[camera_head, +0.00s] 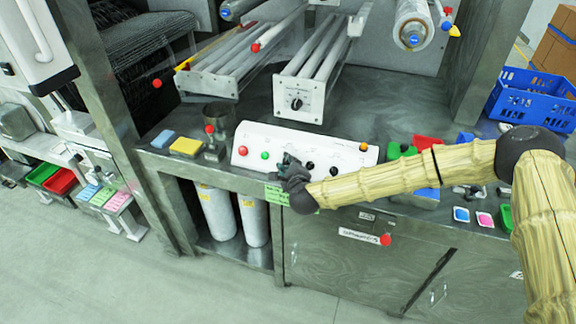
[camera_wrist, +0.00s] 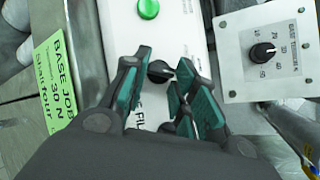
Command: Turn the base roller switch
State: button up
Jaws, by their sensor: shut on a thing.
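A long white control panel (camera_head: 275,133) lies along the front of the grey bench. It carries a red button (camera_head: 243,151), a green button (camera_head: 264,155) and several black knobs. In the head view my gripper (camera_head: 288,166) is down at the panel, right of the green button, and covers what it holds. In the wrist view my gripper (camera_wrist: 162,75) is closed around a small black knob (camera_wrist: 159,71), which shows between the dark teal-padded fingers. The lettering beneath the fingers is partly hidden, so I cannot read which switch this is.
A roller unit with a dial (camera_head: 296,103) stands behind the panel; its dial plate (camera_wrist: 265,52) is close right in the wrist view. A green label (camera_wrist: 55,80) lies beside the panel. Yellow and blue pads, a dark cup (camera_head: 218,118) and a blue crate (camera_head: 530,98) occupy the bench.

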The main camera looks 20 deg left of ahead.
jog(key=n+g, duration=0.2)
jog(key=n, duration=0.1)
jog(key=shift+w+r+n, duration=0.2)
jog(key=shift+r+n, duration=0.1)
jog(key=shift+r, duration=0.1)
jog(key=n, duration=0.1)
jog(key=n+g+p, duration=0.1)
jog(key=shift+w+r+n, duration=0.1)
jog(key=shift+r+n, duration=0.1)
jog(key=shift+n, duration=0.1)
jog(key=shift+r+n+g+h+p, duration=0.1)
jog(key=shift+n+g+h+p, duration=0.3)
jog(key=shift+n+g+p, duration=0.65)
jog(key=shift+w+n+h+p, duration=0.1)
jog(key=shift+n+h+p, duration=0.2)
jog(key=shift+n, duration=0.55)
jog(key=shift+g, duration=0.25)
jog(key=o, duration=1)
